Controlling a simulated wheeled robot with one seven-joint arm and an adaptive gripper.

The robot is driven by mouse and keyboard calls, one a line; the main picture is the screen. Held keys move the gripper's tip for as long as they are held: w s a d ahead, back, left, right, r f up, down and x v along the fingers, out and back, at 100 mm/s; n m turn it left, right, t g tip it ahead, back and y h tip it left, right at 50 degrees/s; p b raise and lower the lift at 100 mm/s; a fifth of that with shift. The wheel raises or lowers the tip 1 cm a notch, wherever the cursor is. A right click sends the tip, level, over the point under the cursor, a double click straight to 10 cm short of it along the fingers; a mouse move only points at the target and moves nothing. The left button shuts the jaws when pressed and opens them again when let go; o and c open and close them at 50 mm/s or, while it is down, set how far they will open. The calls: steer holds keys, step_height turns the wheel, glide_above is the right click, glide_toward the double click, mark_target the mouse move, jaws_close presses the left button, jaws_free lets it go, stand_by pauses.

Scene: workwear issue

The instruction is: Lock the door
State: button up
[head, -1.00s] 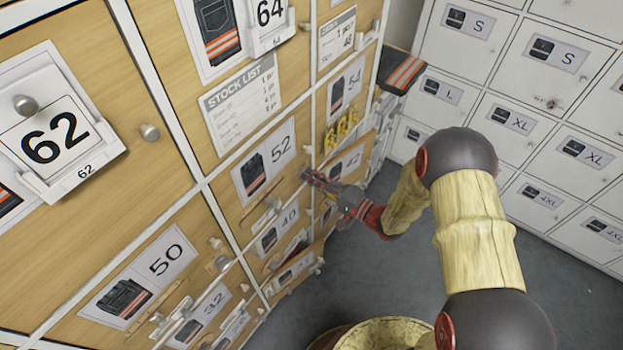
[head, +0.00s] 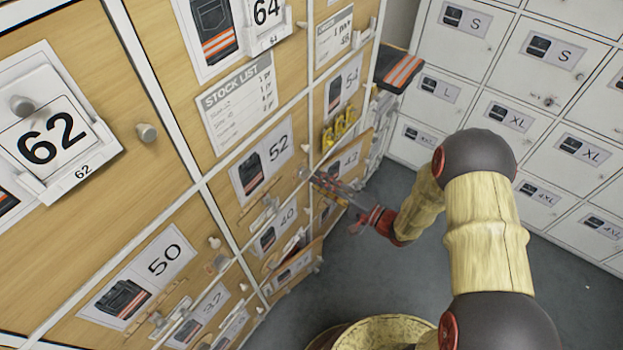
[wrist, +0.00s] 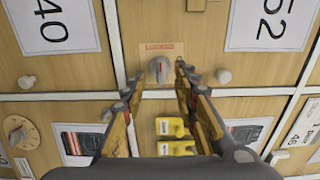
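A grey turn knob with a red mark (wrist: 159,70) sits on a small plate with a red-lettered strip, on the wooden door (wrist: 190,30) that bears the 52 label. In the wrist view my gripper (wrist: 159,76) is open, with one finger on each side of the knob and visible gaps between. I cannot tell how deep the fingertips reach around it. In the head view my gripper (head: 322,184) is at the lower right of the 52 door (head: 248,185), and the knob is too small to make out. The door looks closed.
A round white pull knob (wrist: 223,76) is right of the turn knob. Yellow items (wrist: 175,128) show below it in the wrist view. Labelled doors with protruding knobs and holders surround the spot. White lockers (head: 520,90) stand at the right, with clear grey floor (head: 400,290) between.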

steer(key=v, duration=0.7)
steer(key=shift+s+d, duration=0.3)
